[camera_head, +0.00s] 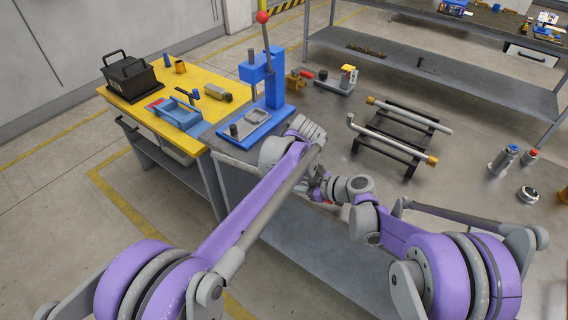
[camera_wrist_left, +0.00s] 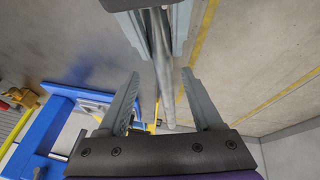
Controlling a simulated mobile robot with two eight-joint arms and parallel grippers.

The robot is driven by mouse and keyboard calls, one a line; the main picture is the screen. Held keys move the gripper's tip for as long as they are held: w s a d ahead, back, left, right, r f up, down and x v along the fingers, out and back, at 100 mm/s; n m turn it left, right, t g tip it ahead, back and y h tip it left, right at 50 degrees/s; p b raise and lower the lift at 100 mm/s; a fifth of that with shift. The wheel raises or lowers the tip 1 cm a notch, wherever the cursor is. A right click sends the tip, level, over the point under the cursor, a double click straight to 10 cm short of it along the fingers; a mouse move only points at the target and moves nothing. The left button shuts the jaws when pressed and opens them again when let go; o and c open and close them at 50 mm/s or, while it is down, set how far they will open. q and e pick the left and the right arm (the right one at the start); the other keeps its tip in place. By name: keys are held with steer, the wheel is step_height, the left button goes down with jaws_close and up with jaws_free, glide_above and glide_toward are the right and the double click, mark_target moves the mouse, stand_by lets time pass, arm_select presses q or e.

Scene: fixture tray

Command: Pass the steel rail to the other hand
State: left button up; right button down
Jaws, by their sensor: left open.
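The steel rail (camera_wrist_left: 167,98) is a straight grey bar in the left wrist view, running from the top down between my left gripper's fingers. My left gripper (camera_wrist_left: 161,74) is open, one finger on each side of the rail, with gaps between. My right gripper (camera_wrist_left: 162,48) is at the top of that view, its fingers close against both sides of the rail, and appears shut on it. In the head view the two wrists meet near the bench's front edge; my left arm hides most of the grippers and the rail there.
A black rack (camera_head: 392,146) with two brass-ended bars stands on the grey bench. A blue press (camera_head: 262,82) stands left of it. A yellow bench (camera_head: 190,128) with a black toolbox (camera_head: 128,76) is at the left.

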arm_select(q)
steer(key=shift+x, duration=1.3)
steer(key=c, duration=1)
steer(key=shift+r, duration=0.1)
jaws_close()
arm_select(e)
steer(key=shift+s+a, duration=0.1)
arm_select(q)
steer(key=shift+d, duration=0.1)
arm_select(e)
steer(key=shift+s+a, duration=0.1)
steer(key=c, duration=0.5)
jaws_free()
